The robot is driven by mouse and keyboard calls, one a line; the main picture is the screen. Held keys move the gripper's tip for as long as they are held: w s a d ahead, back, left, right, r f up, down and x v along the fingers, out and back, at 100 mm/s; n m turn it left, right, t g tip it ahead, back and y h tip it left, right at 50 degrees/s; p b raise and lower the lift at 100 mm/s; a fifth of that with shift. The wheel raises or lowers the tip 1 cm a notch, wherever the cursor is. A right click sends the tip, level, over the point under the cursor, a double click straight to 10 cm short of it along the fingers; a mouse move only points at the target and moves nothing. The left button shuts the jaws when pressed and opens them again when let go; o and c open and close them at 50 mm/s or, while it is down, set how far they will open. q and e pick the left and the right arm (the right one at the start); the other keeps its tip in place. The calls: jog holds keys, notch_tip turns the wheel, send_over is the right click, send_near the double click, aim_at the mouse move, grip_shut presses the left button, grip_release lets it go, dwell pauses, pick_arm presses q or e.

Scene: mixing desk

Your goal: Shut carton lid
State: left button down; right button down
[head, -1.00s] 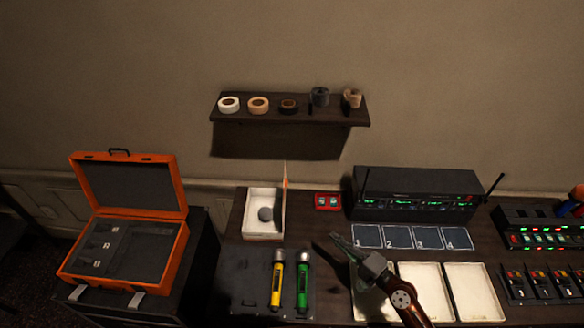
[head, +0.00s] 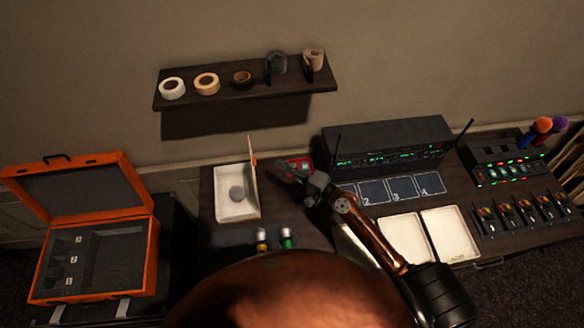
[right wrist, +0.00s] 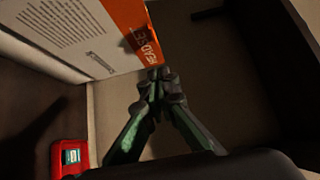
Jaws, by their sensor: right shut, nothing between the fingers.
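The white carton (head: 237,213) stands open at the left part of the desk, with a grey round thing (head: 236,193) inside. Its lid (head: 253,170) stands upright along the right side. In the right wrist view the lid's printed white and orange face (right wrist: 130,30) fills the upper left. My right gripper (head: 284,167) is shut and empty, just right of the lid. In the right wrist view its fingertips (right wrist: 157,76) are close to the lid's orange edge; I cannot tell if they touch. My left gripper is not in view.
A small red box (head: 303,161) lies by my right gripper; it also shows in the right wrist view (right wrist: 70,157). A black radio unit (head: 385,146) stands behind on the right. Yellow (head: 262,236) and green (head: 286,234) torches are in front. An orange case (head: 98,272) stands open at left.

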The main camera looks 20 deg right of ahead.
jog(key=w+a+p, duration=0.2)
jog(key=w+a, duration=0.1)
jog(key=a, duration=0.2)
jog(key=shift+a, duration=0.35)
jog(key=shift+a+p, duration=0.15)
jog(key=shift+p, duration=0.2)
